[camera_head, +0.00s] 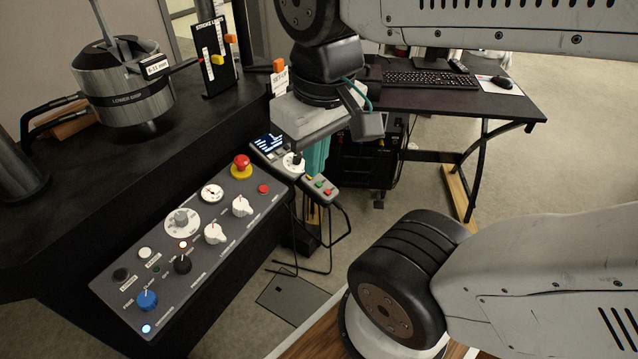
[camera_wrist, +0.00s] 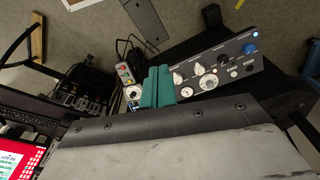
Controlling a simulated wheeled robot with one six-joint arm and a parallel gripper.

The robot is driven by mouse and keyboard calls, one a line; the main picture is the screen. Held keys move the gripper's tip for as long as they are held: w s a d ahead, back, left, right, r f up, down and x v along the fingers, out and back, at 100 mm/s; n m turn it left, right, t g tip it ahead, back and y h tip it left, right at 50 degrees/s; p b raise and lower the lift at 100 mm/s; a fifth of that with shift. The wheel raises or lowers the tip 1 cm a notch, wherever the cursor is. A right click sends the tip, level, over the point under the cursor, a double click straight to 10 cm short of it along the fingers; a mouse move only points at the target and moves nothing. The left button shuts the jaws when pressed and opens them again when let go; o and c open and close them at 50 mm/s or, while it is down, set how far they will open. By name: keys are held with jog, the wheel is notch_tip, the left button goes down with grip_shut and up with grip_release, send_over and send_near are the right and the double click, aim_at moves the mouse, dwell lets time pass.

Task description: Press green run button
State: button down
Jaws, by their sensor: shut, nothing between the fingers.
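A small grey control box (camera_head: 322,190) with a row of coloured buttons sits at the right end of the machine's console. Its green button (camera_head: 319,184) lies between reddish buttons. The box also shows in the wrist view (camera_wrist: 124,76), left of my fingers. My gripper (camera_head: 316,170) has teal fingers, pointing down close to the box; the fingers also show in the wrist view (camera_wrist: 158,72). They are shut together and hold nothing.
A sloped control panel (camera_head: 205,215) with knobs, a gauge and a red emergency stop (camera_head: 241,166) is left of my gripper. A display unit (camera_head: 270,146) adjoins it. Cables hang below the box. A desk (camera_head: 440,97) with a keyboard stands behind. Floor is open at right.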

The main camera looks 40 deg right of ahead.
dwell(0.8)
jog(key=m+t+y, duration=0.6)
jog(key=m+y, duration=0.3)
jog(key=m, duration=0.6)
send_over(319, 184)
jog(key=s+d, duration=0.2)
jog(key=s, duration=0.2)
notch_tip(319, 184, down, 19)
jog(key=shift+w+d+r, duration=0.15)
jog(key=shift+w, duration=0.05)
jog(key=shift+w+a+f, duration=0.1)
jog(key=shift+w+f, duration=0.25)
jog(key=shift+f, duration=1.05)
jog(key=shift+w+a+f, duration=0.15)
jog(key=shift+w+f, duration=0.25)
jog(key=shift+f, duration=1.05)
jog(key=shift+w+a+f, duration=0.1)
jog(key=shift+w+f, duration=0.25)
jog(key=shift+f, duration=1.05)
